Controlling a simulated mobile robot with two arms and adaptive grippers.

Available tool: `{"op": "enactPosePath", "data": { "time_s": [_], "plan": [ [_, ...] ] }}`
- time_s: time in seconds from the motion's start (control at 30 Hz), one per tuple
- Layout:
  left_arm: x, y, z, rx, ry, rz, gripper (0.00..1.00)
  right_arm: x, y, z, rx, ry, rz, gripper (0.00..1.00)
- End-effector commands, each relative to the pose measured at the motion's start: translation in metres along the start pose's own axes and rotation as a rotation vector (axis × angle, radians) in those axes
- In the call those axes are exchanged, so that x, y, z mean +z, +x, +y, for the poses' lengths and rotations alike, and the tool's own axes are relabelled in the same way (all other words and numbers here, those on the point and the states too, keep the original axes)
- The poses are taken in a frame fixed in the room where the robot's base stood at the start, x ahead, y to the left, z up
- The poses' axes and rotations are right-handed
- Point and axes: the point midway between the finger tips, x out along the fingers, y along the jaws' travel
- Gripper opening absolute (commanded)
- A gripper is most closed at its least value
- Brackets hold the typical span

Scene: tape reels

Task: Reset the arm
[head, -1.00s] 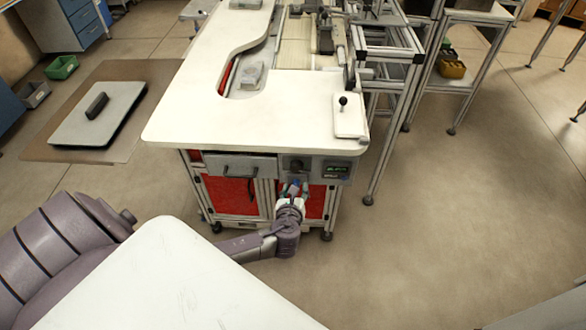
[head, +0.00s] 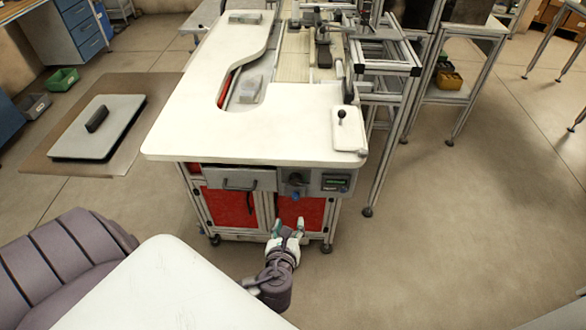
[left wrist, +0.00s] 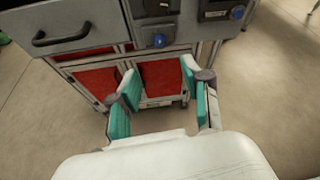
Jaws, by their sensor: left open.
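My left gripper (head: 287,228) is open and empty in the head view, in front of the red lower door of the white workbench (head: 260,135) and apart from it. In the left wrist view its teal-padded fingers (left wrist: 160,92) are spread, with only the cabinet front and floor between and beyond them. My left arm reaches in from the lower left, partly hidden behind my white base top. My right gripper is not in view.
The bench front has a drawer (head: 240,179), a control panel (head: 315,183) and a blue knob (left wrist: 159,40). A small lever (head: 341,115) stands on the benchtop corner. A grey pad (head: 98,130) lies at left. Floor (head: 450,220) at right is clear.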

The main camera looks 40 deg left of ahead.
Motion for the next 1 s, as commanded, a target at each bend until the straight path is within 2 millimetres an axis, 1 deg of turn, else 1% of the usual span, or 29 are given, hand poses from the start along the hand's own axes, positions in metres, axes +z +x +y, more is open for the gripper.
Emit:
{"op": "enactPosePath", "data": {
  "time_s": [0.27,0.33,0.37,0.47,0.5,0.57,0.6,0.67,0.7,0.77,0.8,0.87,0.9,0.97,1.0],
  "plan": [
    [-0.002,0.001,0.001,0.002,-0.005,0.005,0.49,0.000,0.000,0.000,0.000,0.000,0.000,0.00],
    [-0.013,0.005,0.005,0.011,-0.030,0.031,0.49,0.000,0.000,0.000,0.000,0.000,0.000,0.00],
    [-0.022,0.008,0.009,0.020,-0.049,0.052,0.49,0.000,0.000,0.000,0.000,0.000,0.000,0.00],
    [-0.067,0.020,0.029,0.071,-0.168,0.157,0.49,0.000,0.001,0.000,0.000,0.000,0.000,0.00],
    [-0.091,0.024,0.041,0.105,-0.241,0.212,0.49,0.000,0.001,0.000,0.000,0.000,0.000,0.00],
    [-0.132,0.027,0.061,0.173,-0.372,0.300,0.49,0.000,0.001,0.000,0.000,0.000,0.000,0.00],
    [-0.160,0.026,0.076,0.225,-0.470,0.357,0.49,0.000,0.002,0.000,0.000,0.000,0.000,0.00],
    [-0.201,0.021,0.097,0.317,-0.628,0.432,0.49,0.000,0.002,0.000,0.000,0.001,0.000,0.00],
    [-0.228,0.014,0.111,0.385,-0.738,0.474,0.49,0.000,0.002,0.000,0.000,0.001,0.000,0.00],
    [-0.267,0.000,0.132,0.497,-0.912,0.525,0.49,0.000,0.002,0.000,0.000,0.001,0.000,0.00],
    [-0.292,-0.012,0.144,0.580,-1.034,0.549,0.49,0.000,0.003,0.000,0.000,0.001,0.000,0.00],
    [-0.328,-0.034,0.163,0.712,-1.218,0.567,0.49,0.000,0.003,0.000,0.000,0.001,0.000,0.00],
    [-0.349,-0.050,0.173,0.801,-1.338,0.567,0.49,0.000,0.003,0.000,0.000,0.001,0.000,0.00],
    [-0.377,-0.075,0.187,0.930,-1.509,0.550,0.49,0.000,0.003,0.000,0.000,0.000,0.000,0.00],
    [-0.393,-0.090,0.195,1.008,-1.610,0.528,0.49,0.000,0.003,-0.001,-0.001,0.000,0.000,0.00]
  ]
}}
